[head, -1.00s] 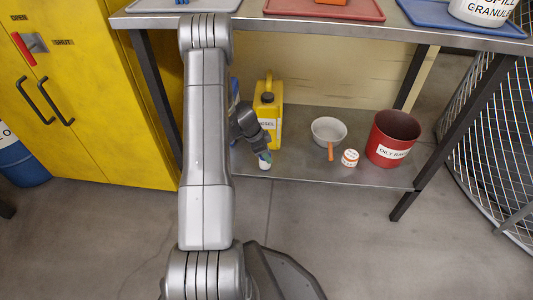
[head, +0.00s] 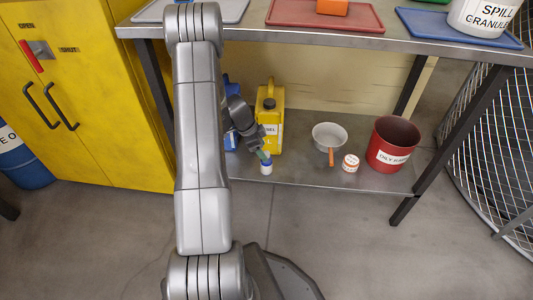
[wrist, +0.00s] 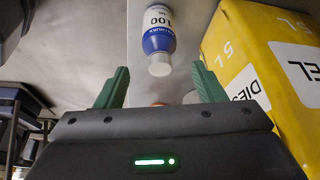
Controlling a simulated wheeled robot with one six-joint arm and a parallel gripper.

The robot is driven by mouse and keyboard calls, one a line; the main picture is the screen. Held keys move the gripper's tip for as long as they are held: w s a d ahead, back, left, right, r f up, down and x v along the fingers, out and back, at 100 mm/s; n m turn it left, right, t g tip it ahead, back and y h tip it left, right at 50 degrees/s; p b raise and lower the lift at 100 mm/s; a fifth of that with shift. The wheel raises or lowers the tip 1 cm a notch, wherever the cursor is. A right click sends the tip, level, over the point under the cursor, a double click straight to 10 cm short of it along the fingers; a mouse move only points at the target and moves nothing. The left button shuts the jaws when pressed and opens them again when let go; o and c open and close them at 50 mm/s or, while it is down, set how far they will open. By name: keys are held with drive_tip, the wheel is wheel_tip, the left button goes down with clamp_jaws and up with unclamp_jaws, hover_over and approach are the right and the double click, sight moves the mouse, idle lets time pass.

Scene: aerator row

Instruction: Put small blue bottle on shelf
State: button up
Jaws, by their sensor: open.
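The small blue bottle (head: 266,167) is white and blue and stands on the lower shelf (head: 310,177) near its front edge, left of the middle. In the wrist view the bottle (wrist: 158,35) has a white cap, a blue band and a "100" label. My gripper (head: 263,154) is just above and behind the bottle in the head view. In the wrist view my gripper (wrist: 160,76) is open, its green fingers spread on either side of the cap's line, with the bottle just beyond the tips. Nothing is held.
A yellow jug (head: 270,115) stands close behind my gripper, with a blue container (head: 231,140) partly hidden beside it. A grey pan (head: 328,134), a small white tub (head: 350,163) and a red bucket (head: 393,143) stand to the right. The bench top (head: 250,35) overhangs the shelf.

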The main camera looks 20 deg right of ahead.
drive_tip(key=p+v, duration=0.1)
drive_tip(key=v, duration=0.4)
drive_tip(key=shift+a+r, duration=0.15)
drive_tip(key=shift+r, duration=0.1)
drive_tip(key=b+x, duration=0.4)
drive_tip(key=x, duration=0.8)
drive_tip(key=shift+f, duration=0.3)
drive_tip(key=shift+r+p, duration=0.3)
drive_tip(key=shift+f, duration=0.15)
